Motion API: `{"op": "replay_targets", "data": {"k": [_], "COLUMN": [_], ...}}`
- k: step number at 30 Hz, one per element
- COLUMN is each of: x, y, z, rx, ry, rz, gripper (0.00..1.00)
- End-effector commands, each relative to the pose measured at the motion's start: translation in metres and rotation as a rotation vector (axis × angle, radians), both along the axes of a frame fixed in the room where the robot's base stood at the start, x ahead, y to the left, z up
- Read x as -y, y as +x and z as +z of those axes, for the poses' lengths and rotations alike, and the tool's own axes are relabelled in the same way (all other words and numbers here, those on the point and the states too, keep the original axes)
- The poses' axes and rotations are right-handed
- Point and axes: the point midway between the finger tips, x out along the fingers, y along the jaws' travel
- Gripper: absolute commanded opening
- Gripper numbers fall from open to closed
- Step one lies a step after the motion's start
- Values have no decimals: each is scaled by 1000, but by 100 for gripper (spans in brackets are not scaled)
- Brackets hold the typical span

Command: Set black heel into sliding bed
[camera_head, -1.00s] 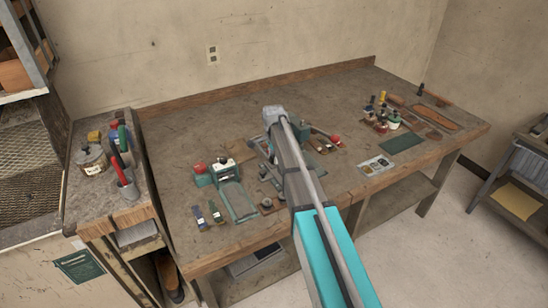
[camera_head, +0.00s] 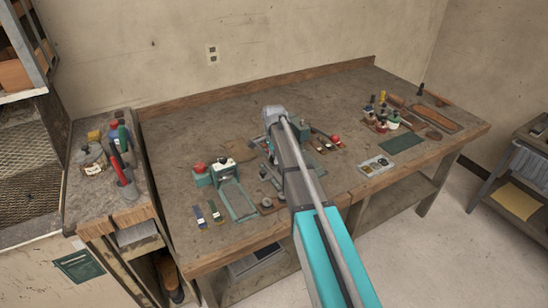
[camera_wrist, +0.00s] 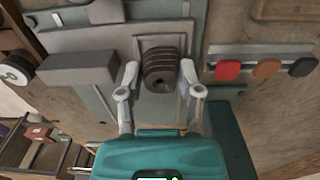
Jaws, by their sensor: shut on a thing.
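My gripper (camera_wrist: 159,75) is shut on the black heel (camera_wrist: 163,62), a dark, ridged, stacked-looking block between its two grey fingers in the wrist view. A grey bracket frames the heel's far side, and a pale grey plate (camera_wrist: 158,106), seemingly part of the sliding bed, lies below it in the picture. I cannot tell whether the heel touches that plate or hangs above it. In the head view my arm hides the heel and most of the bed.
A strip with red, brown and black pieces (camera_wrist: 267,68) lies right of my gripper. On the workbench (camera_head: 205,125), a green device with a red knob (camera_head: 200,168) stands left of my arm. Bottles and jars (camera_head: 385,115) stand at the right. The back left is clear.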

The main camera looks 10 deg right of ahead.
Motion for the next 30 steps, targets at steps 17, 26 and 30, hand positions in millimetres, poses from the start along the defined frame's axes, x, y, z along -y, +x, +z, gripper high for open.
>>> {"op": "replay_targets", "data": {"k": [17,26,30], "x": [0,0,0], "y": [0,0,0], "z": [-9,-11,-11], "rx": [0,0,0], "ry": [0,0,0], "rz": [0,0,0], "gripper": [5,61,61]}}
